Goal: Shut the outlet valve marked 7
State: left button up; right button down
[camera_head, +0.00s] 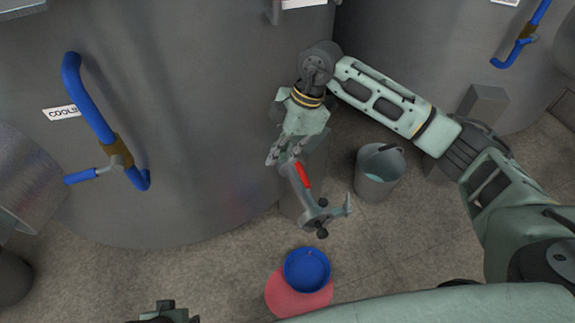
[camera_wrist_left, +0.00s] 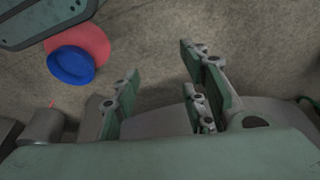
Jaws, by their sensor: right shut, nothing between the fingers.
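A metal outlet valve (camera_head: 316,213) juts out low from the front of the big grey tank (camera_head: 215,120). It has a red grip (camera_head: 302,174), dark knobs and a bent metal end. No number 7 can be read on it. My right gripper (camera_head: 283,155) is shut and empty, at the tank end of the valve beside the red grip; whether it touches cannot be told. My left gripper shows only as a small part at the bottom edge of the head view. In the left wrist view its fingers (camera_wrist_left: 160,75) stand apart with nothing between them.
A blue round vessel (camera_head: 307,270) stands with a red round one (camera_head: 284,300) on the floor below the valve. A grey bucket (camera_head: 380,176) stands right of the valve. A blue pipe (camera_head: 88,98) with a blue-handled lever (camera_head: 82,177) is on the tank's left, near a partly readable label.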

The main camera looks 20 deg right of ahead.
aim_at(299, 167)
pick_arm(q)
jog(key=shift+s+a+f, duration=0.1)
jog(key=shift+s, duration=0.15)
pick_arm(e)
jog(key=shift+w+d, duration=0.25)
jog(key=shift+d, duration=0.15)
jog(key=b+x, duration=0.2)
jog(key=x, duration=0.8)
pick_arm(q)
notch_tip(299, 167, up, 8)
jog(key=shift+s+r, duration=0.2)
pick_arm(e)
jog(key=d, duration=0.2)
jog(key=d+r, duration=0.1)
jog(key=d, duration=0.1)
jog(key=shift+w, duration=0.1)
pick_arm(q)
jog(key=shift+w+a, duration=0.1)
pick_arm(e)
jog(key=shift+d, duration=0.15)
